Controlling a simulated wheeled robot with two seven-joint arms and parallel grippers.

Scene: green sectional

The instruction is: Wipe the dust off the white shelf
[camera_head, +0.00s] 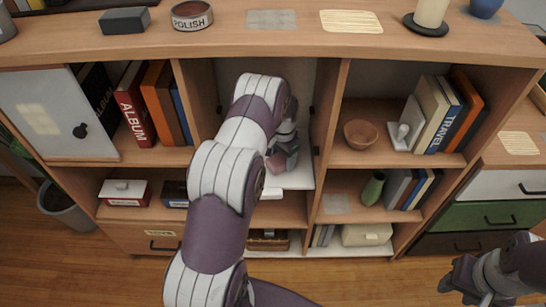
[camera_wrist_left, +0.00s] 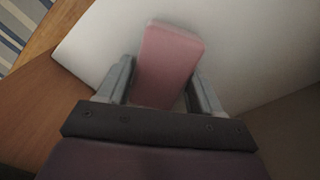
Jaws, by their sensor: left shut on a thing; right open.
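The white shelf (camera_head: 298,178) is a white board inside the middle column of the wooden shelf unit. My left arm covers much of it in the head view. In the left wrist view the white shelf (camera_wrist_left: 245,45) fills most of the upper part, and I see no clear dust on its visible part. My left gripper (camera_head: 284,150) is inside that compartment, shut on a pink block (camera_wrist_left: 168,62), which looks like a sponge. The block is over the shelf; whether it touches cannot be told. My right gripper (camera_head: 458,284) is open and empty at the lower right, away from the unit.
A polish tin (camera_head: 192,15), a dark grey block (camera_head: 124,20) and a candle (camera_head: 431,12) stand on the unit's top. A wooden bowl (camera_head: 361,133) and a green vase (camera_head: 373,188) are in the right column. Upright dividers flank my left arm closely.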

